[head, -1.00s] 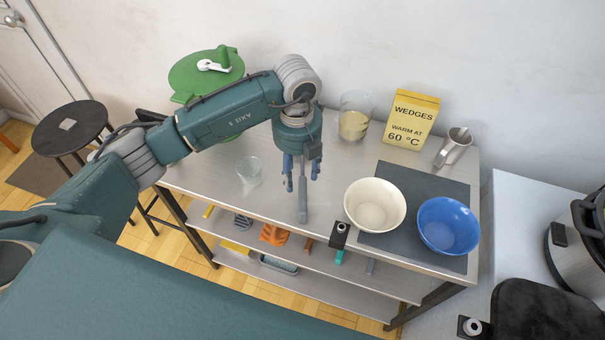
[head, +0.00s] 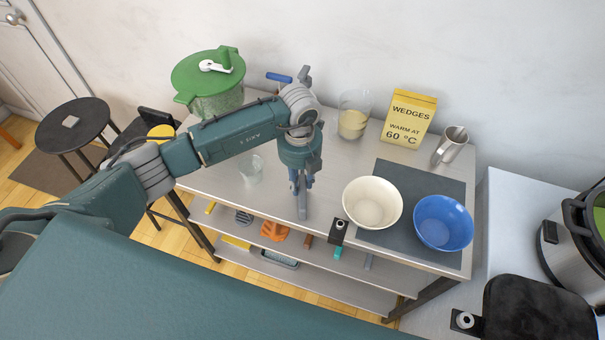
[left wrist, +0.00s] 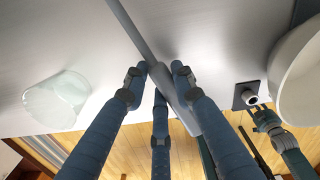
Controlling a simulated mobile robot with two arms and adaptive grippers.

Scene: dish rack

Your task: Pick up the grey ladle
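The grey ladle lies at the front of the steel table; its long handle (head: 303,207) points toward the front edge in the head view. In the left wrist view the grey handle (left wrist: 133,28) runs diagonally down between my fingers. My left gripper (head: 300,182) points down at the handle. The ladle's bowl cannot be made out behind my arm.
A clear glass (head: 251,170) stands left of the gripper. A cream bowl (head: 372,203) and a blue bowl (head: 443,222) stand close to the right. A small black fitting (head: 338,231) sits at the front edge. Behind are a jar (head: 353,115) and a yellow box (head: 409,118).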

